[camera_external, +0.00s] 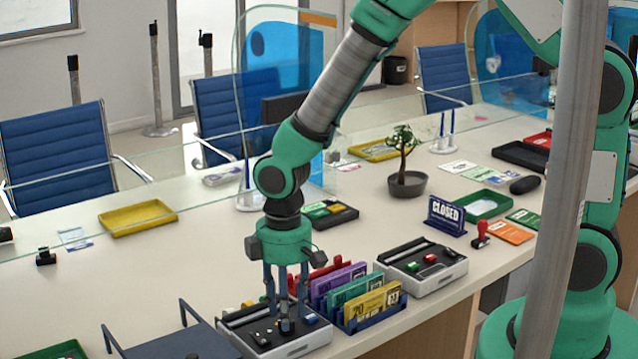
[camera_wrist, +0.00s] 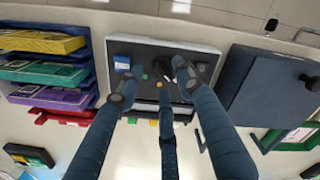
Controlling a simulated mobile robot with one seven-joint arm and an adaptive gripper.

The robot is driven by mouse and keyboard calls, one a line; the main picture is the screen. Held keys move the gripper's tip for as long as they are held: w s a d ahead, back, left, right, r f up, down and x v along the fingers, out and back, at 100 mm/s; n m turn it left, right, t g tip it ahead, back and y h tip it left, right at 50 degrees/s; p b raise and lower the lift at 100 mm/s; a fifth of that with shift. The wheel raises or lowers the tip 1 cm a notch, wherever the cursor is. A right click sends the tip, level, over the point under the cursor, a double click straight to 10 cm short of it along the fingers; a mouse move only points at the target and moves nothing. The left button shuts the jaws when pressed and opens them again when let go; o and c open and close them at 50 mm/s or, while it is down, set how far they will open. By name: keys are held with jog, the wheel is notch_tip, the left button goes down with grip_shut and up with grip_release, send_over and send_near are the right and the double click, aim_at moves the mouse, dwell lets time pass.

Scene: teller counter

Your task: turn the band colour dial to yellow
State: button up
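The dark-topped device with a pale case (camera_external: 298,346) stands at the front edge of the counter, under my gripper (camera_external: 286,318). In the wrist view its panel (camera_wrist: 195,52) carries a black knob (camera_wrist: 163,68), which looks like the band colour dial. A green mark (camera_wrist: 145,77) and a yellow mark (camera_wrist: 158,86) lie beside the knob. My gripper (camera_wrist: 155,87) points down with its fingers spread over the panel, one close to the knob's right side. Contact and the dial's pointer direction cannot be told.
A blue block (camera_wrist: 122,64) sits on the panel. Coloured banknote bundles in a blue rack (camera_external: 372,320) stand close to the right. A second pale-cased device (camera_external: 455,270) lies beyond. A dark blue box (camera_external: 190,345) stands close on the left. The counter behind has free room.

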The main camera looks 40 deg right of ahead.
jog(key=shift+f, duration=0.7)
grip_shut()
jog(key=shift+m, duration=0.4)
jog(key=m+p, duration=0.2)
jog(key=m, duration=0.1)
jog(key=shift+r, duration=0.1)
jog(key=m+p, duration=0.3)
jog(key=m, duration=0.3)
jog(key=shift+s+d, duration=0.1)
jog(key=shift+s, duration=0.05)
